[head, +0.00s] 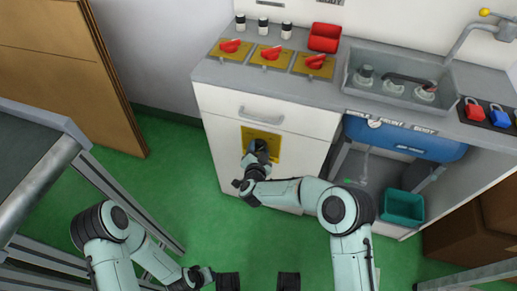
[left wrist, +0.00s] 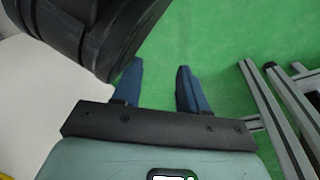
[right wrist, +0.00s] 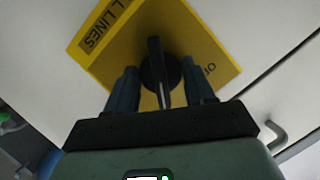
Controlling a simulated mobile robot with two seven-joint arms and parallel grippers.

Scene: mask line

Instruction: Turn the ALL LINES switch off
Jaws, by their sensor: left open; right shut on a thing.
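The ALL LINES switch has a yellow plate (head: 248,134) on the white cabinet front below the counter. In the right wrist view the plate (right wrist: 205,45) fills the upper middle, turned at an angle, with part of the lettering "L LINES" at its left. The black switch knob (right wrist: 155,62) stands out from it. My right gripper (right wrist: 163,90) is shut on the knob, one blue finger on each side, and it hides much of the switch in the head view (head: 258,155). My left gripper (left wrist: 157,85) is open and empty, low over the green floor, also in the head view (head: 207,277).
Red switches (head: 270,56) on yellow plates and a red box (head: 324,37) stand on the counter. A sink (head: 400,82), padlocks (head: 474,110) and a blue tank (head: 400,138) are at the right. A drawer handle (head: 261,116) sticks out above the switch.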

